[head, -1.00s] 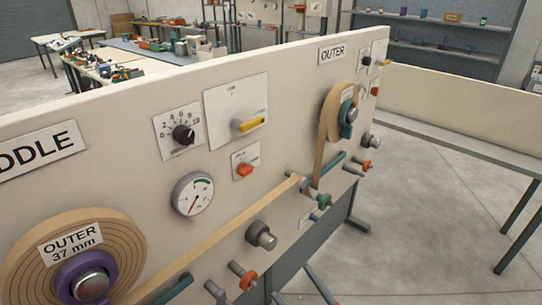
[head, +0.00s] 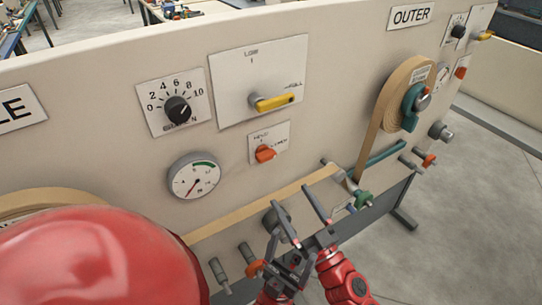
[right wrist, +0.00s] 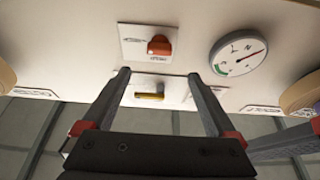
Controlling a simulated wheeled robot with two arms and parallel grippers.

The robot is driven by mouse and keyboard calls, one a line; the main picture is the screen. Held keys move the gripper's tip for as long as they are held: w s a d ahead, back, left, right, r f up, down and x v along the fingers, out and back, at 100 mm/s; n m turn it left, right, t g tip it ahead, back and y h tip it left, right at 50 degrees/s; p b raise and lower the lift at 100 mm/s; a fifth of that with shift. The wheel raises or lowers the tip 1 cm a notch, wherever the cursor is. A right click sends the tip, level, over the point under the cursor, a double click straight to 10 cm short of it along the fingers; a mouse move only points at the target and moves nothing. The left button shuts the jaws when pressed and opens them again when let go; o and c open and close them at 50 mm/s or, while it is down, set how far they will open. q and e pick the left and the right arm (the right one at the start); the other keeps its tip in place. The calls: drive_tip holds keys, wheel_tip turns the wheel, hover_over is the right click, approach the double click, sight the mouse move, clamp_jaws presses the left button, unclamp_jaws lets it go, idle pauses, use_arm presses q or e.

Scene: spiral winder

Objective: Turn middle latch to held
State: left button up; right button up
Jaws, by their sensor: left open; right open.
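The middle latch is an orange knob (head: 265,153) on a small white plate (head: 282,133), right of the gauge and below the yellow lever. Its handle appears to point right, toward the side label; the label above it is too small to read surely. It also shows upside down in the right wrist view (right wrist: 160,45). My right gripper (head: 289,195) is open and empty, below the latch and apart from it. In the right wrist view its fingers (right wrist: 158,74) spread beneath the latch plate. My left gripper (head: 285,258) is open, lower and close beside the right one, partly overlapped.
The yellow lever (head: 275,102) sits on a large plate above the latch. A black dial (head: 177,109) and a round gauge (head: 195,175) are to the left. A tan strip (head: 250,208) runs below to the teal-handled outer roll (head: 395,95). Grey and orange knobs line the lower edge.

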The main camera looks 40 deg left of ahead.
sight(269, 159)
drive_tip(key=p+x, duration=0.1)
drive_tip(key=x, duration=0.9)
drive_tip(key=shift+w+a+r, duration=0.2)
drive_tip(key=shift+a+r, duration=0.1)
drive_tip(key=shift+w+a, duration=0.2)
drive_tip(key=shift+a, duration=0.3)
drive_tip(key=shift+r, duration=0.1)
drive_tip(key=c, duration=1.4)
drive_tip(key=shift+o, duration=0.2)
